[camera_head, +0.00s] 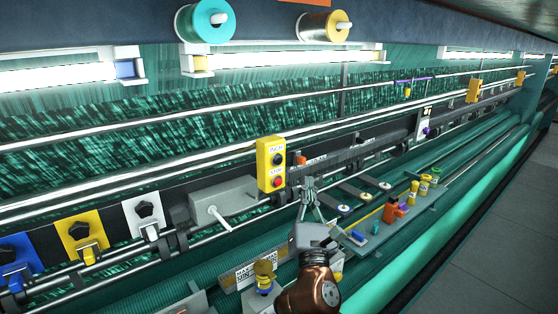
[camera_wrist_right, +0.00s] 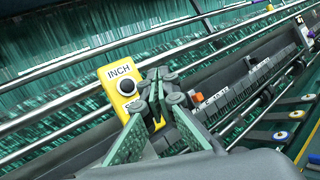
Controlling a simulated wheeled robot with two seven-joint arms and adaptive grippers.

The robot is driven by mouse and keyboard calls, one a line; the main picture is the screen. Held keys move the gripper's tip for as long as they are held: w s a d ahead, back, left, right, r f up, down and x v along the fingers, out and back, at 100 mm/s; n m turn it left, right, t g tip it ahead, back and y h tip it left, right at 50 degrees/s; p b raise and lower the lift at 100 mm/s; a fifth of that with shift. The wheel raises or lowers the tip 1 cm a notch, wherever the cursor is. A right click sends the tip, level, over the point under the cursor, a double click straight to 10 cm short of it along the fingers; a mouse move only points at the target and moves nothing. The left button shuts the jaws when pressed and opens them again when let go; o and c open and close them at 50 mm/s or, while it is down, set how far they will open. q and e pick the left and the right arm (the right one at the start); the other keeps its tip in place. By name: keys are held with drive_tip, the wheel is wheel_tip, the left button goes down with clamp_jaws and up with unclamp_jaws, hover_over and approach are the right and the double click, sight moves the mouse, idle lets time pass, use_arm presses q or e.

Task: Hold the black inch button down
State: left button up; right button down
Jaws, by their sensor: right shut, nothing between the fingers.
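The black inch button (camera_head: 277,159) sits on the upper part of a yellow control box (camera_head: 264,164), below an INCH label. A red button (camera_head: 277,183) is below it on the same box. In the right wrist view the black button (camera_wrist_right: 127,86) shows just left of my right gripper's fingertips (camera_wrist_right: 158,76), which cover the lower part of the box. In the head view my right gripper (camera_head: 309,183) is shut and empty, right of the box and a little lower. Its tips look apart from the black button. My left gripper is not in view.
A grey box with a white lever (camera_head: 218,215) is left of the yellow box. A shelf (camera_head: 372,240) with bottles and spools (camera_head: 424,187) lies to the right. Long metal rails run across the machine.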

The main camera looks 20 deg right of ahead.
sight(278, 160)
drive_tip(key=s+r, duration=0.2)
drive_tip(key=shift+a+r+n+t, duration=0.2)
drive_tip(key=shift+r+n+t, duration=0.1)
drive_tip(key=shift+r, duration=0.05)
drive_tip(key=shift+w, duration=0.2)
drive_tip(key=w+a+b, duration=0.2)
drive_tip(key=w+a, duration=0.1)
drive_tip(key=w, duration=0.5)
drive_tip(key=shift+a, duration=0.2)
idle(1.2)
drive_tip(key=shift+w+a, duration=0.15)
drive_tip(key=shift+w, duration=0.15)
